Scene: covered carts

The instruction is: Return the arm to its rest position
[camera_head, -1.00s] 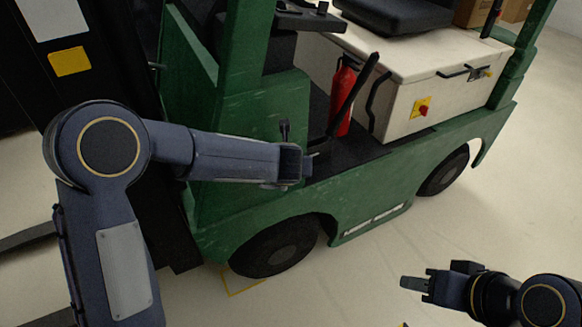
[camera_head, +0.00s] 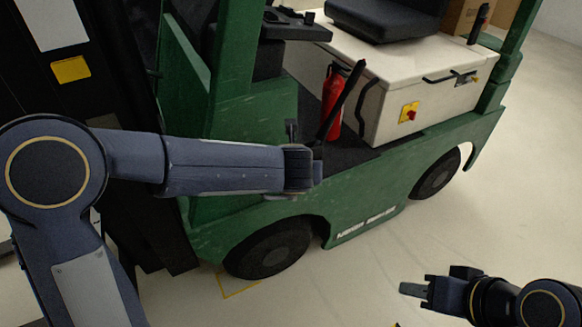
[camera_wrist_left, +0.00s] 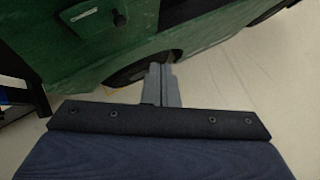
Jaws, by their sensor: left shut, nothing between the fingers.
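My left arm (camera_head: 220,165) reaches in from the left, in front of a green forklift (camera_head: 250,225). Its end is by the forklift's footwell, and its fingers are hard to make out in the head view. In the left wrist view my left gripper (camera_wrist_left: 162,85) is shut with nothing in it, its two grey fingers side by side. Behind it are the green body and pale floor. My right gripper (camera_head: 415,289) is low at the right in the head view, over bare floor. It is seen from the side, so the gap between its fingers cannot be judged.
A red fire extinguisher (camera_head: 332,102) and a black lever (camera_head: 345,98) stand just beyond the left arm's end. A white box (camera_head: 385,75) with a red switch (camera_head: 409,113) carries a black seat (camera_head: 385,17). Clear floor (camera_head: 480,225) lies at right.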

